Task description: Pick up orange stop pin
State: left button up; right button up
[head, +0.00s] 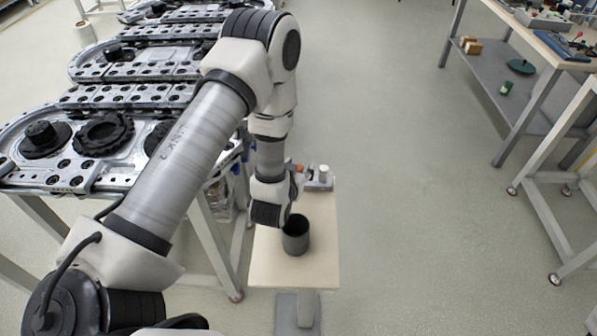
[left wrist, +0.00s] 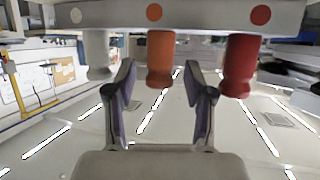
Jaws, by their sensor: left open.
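The orange stop pin (left wrist: 160,58) stands between a white pin (left wrist: 99,54) and a red pin (left wrist: 240,65) on a pale holder bar (left wrist: 200,15) in the left wrist view, which looks upside down. My left gripper (left wrist: 159,68) is open, with one finger on each side of the orange pin. I cannot tell whether the fingers touch it. In the head view the holder (head: 318,184) sits at the stand's far edge, with the white pin (head: 323,170) showing. My left wrist hides much of the rest there. My right gripper is not in view.
A dark cup (head: 296,235) stands on the small wooden-topped stand (head: 310,265), close to my left wrist. A workbench (head: 550,50) is at the upper right. The floor between is clear.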

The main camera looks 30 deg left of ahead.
pick_arm(q)
grip_shut()
jog(key=shift+r, duration=0.1)
